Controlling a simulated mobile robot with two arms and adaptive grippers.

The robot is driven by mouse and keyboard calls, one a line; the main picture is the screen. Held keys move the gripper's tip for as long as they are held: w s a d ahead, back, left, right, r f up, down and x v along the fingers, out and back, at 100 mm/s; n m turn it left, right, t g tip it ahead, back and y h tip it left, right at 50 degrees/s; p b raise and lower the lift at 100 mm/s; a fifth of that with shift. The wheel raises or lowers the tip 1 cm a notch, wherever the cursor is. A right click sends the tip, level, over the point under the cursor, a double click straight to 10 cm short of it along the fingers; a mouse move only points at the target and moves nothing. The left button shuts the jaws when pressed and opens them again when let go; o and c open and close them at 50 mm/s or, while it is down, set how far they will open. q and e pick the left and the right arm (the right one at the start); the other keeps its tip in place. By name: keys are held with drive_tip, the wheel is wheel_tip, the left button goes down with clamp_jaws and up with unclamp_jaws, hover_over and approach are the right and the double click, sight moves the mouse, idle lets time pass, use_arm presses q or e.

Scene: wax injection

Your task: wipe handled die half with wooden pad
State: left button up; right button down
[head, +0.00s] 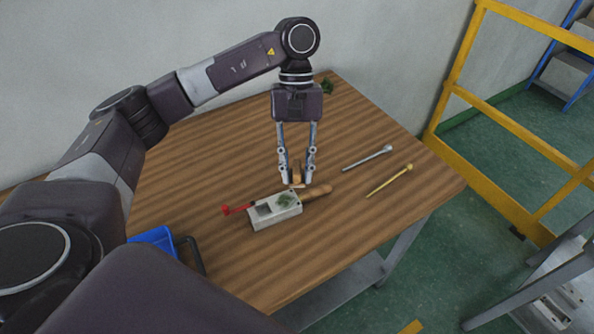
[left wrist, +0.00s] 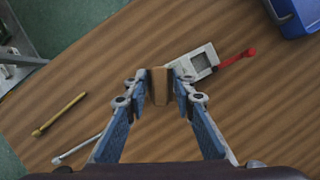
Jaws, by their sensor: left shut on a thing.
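The handled die half (head: 262,219) is a grey block lying on the wooden table, with a dark recess and a green patch on top. Its wooden handle (head: 318,193) points right. A red piece (head: 236,209) lies at its left end. My left gripper (head: 297,180) points down just behind the die half, near the handle's base. It is shut on the small wooden pad (left wrist: 159,86), which sits between the fingertips in the left wrist view. There the fingers hide part of the die half (left wrist: 194,63). I cannot tell whether the pad touches it. My right gripper is not in view.
A silver rod (head: 367,158) and a brass-coloured rod (head: 389,180) lie to the right on the table (head: 215,165). A blue bin (head: 153,238) is at the left front edge. A small green clump (head: 327,86) is at the back. A yellow railing (head: 520,133) stands right.

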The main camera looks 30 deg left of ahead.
use_arm(q)
drive_tip(key=shift+r+p, duration=0.3)
drive_tip(key=shift+r, duration=1.2)
